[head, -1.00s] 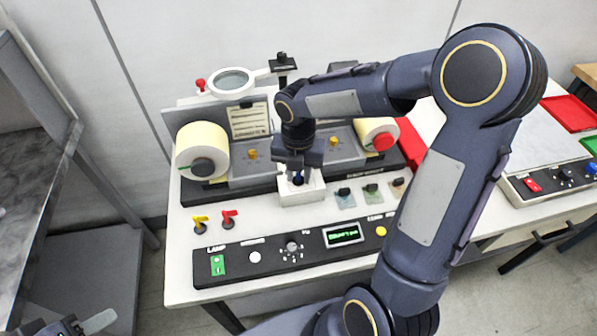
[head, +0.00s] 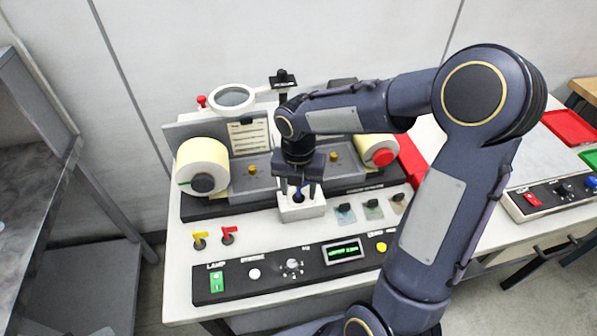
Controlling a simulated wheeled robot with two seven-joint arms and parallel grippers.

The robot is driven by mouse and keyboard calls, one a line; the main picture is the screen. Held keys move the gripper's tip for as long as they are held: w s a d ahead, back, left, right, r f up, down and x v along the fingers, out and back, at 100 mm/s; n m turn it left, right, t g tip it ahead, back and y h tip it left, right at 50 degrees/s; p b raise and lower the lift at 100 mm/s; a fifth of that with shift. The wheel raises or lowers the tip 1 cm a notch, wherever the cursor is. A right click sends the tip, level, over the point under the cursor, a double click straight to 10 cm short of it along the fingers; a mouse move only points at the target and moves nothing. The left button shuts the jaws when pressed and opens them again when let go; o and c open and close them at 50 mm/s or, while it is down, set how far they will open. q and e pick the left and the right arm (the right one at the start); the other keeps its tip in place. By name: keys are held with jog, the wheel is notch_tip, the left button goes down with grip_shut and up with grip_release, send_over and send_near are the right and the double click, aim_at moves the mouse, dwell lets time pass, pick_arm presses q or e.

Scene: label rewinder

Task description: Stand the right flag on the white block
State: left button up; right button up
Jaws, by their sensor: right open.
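The white block (head: 303,209) stands on the table in front of the rewinder and has a dark recess in its top. A small blue thing (head: 297,193) shows at that recess, between my fingers; I cannot tell exactly what it is. My right gripper (head: 298,190) points down just above the block, its two fingers apart around the blue thing. My left gripper is out of view.
The control panel (head: 262,272) with a green switch, knob and lit display runs along the front edge. Two label rolls (head: 206,160) and a magnifier (head: 233,98) stand behind. My right arm covers the table's right part.

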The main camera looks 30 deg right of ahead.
aim_at(300, 199)
notch_tip(300, 199, up, 11)
jog(key=shift+f, duration=0.15)
jog(key=shift+s+r, duration=0.1)
jog(key=shift+r, duration=0.15)
jog(key=s+a+f+m+t+y, duration=0.1)
jog(key=s+m+t+y, duration=0.1)
jog(key=s+m, duration=0.6)
jog(key=s+a+f+m+t+y, duration=0.1)
jog(key=s+m, duration=0.8)
jog(key=m, duration=1.3)
jog(key=shift+s+a+f+t+y, duration=0.2)
jog(key=shift+a+f+t+y, duration=0.3)
jog(key=shift+t, duration=0.8)
jog(key=shift+r, duration=0.1)
